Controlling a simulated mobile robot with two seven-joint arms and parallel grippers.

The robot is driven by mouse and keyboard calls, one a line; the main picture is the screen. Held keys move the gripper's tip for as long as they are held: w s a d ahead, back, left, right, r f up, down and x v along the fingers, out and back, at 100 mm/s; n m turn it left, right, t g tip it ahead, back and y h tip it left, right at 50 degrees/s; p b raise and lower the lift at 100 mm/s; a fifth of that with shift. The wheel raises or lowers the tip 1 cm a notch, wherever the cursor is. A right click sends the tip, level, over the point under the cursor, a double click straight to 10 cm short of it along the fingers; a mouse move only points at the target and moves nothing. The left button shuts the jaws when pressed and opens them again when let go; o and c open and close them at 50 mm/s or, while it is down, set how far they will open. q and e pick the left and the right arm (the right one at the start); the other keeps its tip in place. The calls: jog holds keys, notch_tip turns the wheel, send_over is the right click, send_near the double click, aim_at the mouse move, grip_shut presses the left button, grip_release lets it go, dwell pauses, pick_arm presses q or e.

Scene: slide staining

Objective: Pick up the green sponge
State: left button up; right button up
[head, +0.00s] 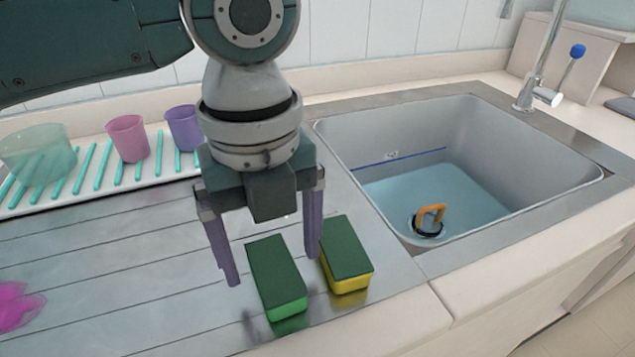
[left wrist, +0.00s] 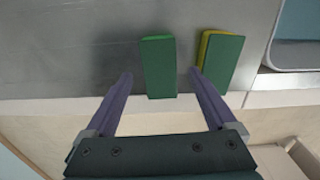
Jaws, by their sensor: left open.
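The green sponge (head: 277,275), with a dark green top and bright green side, lies on the metal drainboard left of the sink. A yellow sponge (head: 346,266) with a dark green top lies just right of it. My left gripper (head: 272,268) is open above the green sponge, pointing down, one finger to each side. In the left wrist view, the green sponge (left wrist: 158,66) sits between the fingertips of the gripper (left wrist: 160,74); the yellow sponge (left wrist: 218,60) is beside the right fingertip. Whether that finger touches it is unclear. My right gripper is not in view.
The sink (head: 470,165) on the right holds water and an orange-handled plug (head: 430,219). A white rack (head: 95,190) at the back left carries several cups. A pink stain (head: 18,305) marks the drainboard at the left; the drainboard between is clear.

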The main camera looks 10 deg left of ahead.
aim_at(274, 267)
pick_arm(q)
jog(key=shift+f, duration=1.5)
jog(key=c, duration=1.4)
jog(key=shift+r, duration=0.1)
notch_tip(274, 267, up, 20)
jog(key=p, duration=0.1)
jog(key=shift+p, duration=0.4)
jog(key=o, duration=0.7)
jog(key=shift+c, duration=0.2)
jog(key=c, duration=0.6)
